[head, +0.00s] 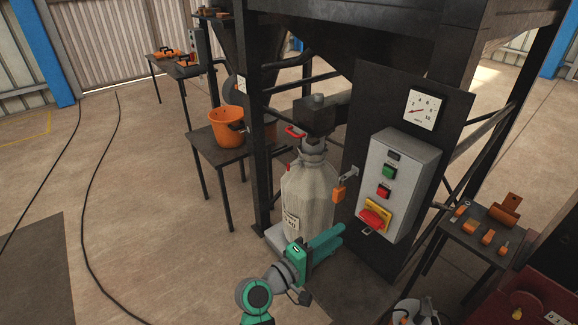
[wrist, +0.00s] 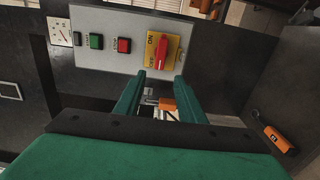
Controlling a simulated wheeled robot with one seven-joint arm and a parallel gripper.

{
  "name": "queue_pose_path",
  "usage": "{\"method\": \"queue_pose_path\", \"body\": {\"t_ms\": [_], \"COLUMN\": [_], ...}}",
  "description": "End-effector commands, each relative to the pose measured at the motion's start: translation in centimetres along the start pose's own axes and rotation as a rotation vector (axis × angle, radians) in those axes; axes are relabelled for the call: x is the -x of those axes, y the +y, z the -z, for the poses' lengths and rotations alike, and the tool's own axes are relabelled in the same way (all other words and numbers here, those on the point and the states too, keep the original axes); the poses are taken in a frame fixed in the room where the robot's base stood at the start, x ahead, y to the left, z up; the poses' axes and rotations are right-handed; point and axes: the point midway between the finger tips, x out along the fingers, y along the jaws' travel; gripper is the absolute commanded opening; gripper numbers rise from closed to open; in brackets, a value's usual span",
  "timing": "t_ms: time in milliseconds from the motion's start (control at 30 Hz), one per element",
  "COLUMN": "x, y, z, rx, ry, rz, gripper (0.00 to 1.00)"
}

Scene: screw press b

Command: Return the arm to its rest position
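My gripper (head: 341,234) is low in front of the press, beside the lower right of the pale sack (head: 310,192). In the wrist view its two green fingers (wrist: 158,100) stand apart with nothing gripped between them. A small orange piece (wrist: 167,104) shows beyond the gap between the fingers. The grey control box (head: 397,185) is to the right of and above my gripper. It carries a red rotary switch on a yellow plate (head: 376,216), which also shows in the wrist view (wrist: 162,52). My arm is extended forward from the lower edge of the head view.
An orange padlock (head: 338,194) hangs at the control box's left. A small table (head: 478,238) with orange parts stands at right. An orange bucket (head: 227,126) sits on a table at left. Black frame posts surround the sack. The floor (head: 150,210) at left is open, crossed by cables.

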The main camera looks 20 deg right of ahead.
Motion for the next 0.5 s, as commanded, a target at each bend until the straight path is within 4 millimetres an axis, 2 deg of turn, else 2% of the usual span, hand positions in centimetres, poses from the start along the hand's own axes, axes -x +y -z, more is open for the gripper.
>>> {"method": "queue_pose_path", "body": {"t_ms": [167,267,500], "x": [0.6,1.9,7.5], "y": [-1.5,-4.2,-12.3], "z": [0.1,0.3,0.1], "rx": [-0.004,-0.017,-0.106], "ry": [0.04,0.114,0.359], "rz": [0.016,0.047,0.179], "gripper": [0.36,0.36,0.36]}}
